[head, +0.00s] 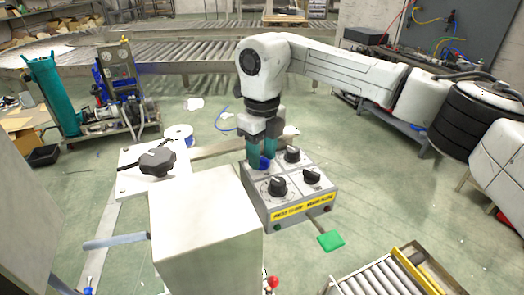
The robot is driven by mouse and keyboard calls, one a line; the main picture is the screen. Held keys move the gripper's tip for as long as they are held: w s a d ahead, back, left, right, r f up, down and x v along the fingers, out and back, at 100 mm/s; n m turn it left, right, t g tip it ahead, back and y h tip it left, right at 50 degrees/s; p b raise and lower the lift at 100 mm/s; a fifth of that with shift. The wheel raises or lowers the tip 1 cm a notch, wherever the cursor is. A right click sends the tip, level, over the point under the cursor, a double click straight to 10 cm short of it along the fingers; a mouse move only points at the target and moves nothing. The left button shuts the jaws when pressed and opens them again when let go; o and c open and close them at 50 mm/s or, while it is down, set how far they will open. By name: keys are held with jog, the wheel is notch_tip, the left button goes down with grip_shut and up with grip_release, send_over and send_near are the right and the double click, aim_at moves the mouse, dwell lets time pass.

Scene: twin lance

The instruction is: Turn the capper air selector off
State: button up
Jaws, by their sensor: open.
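A grey control box (262,212) with rotary selectors on its top stands in the middle of the head view. Three black knobs show: at the back (292,154), at the right (312,176) and at the front (277,187). A blue knob (264,164) is at the back left of the panel. My gripper (261,157) points down over it, its teal fingers open and close around or beside the blue knob. I cannot tell whether they touch it. Small markings are too fine to read, so I cannot tell which knob is the capper air selector.
A yellow label (303,206) runs along the box's front. A green paddle (330,241) sticks out in front. A pale block (205,222) and a plate with a dark star knob (158,162) stand at left. A roller conveyor (375,280) lies at lower right.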

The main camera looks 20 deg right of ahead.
jog(key=shift+c, duration=0.3)
grip_shut()
jog(key=shift+m, duration=0.3)
jog(key=m, duration=0.5)
jog(key=shift+b, duration=0.35)
jog(key=m+b, duration=0.1)
jog(key=m, duration=0.5)
jog(key=shift+m, duration=0.4)
jog(key=shift+o, duration=0.3)
grip_release()
jog(key=shift+r, duration=0.1)
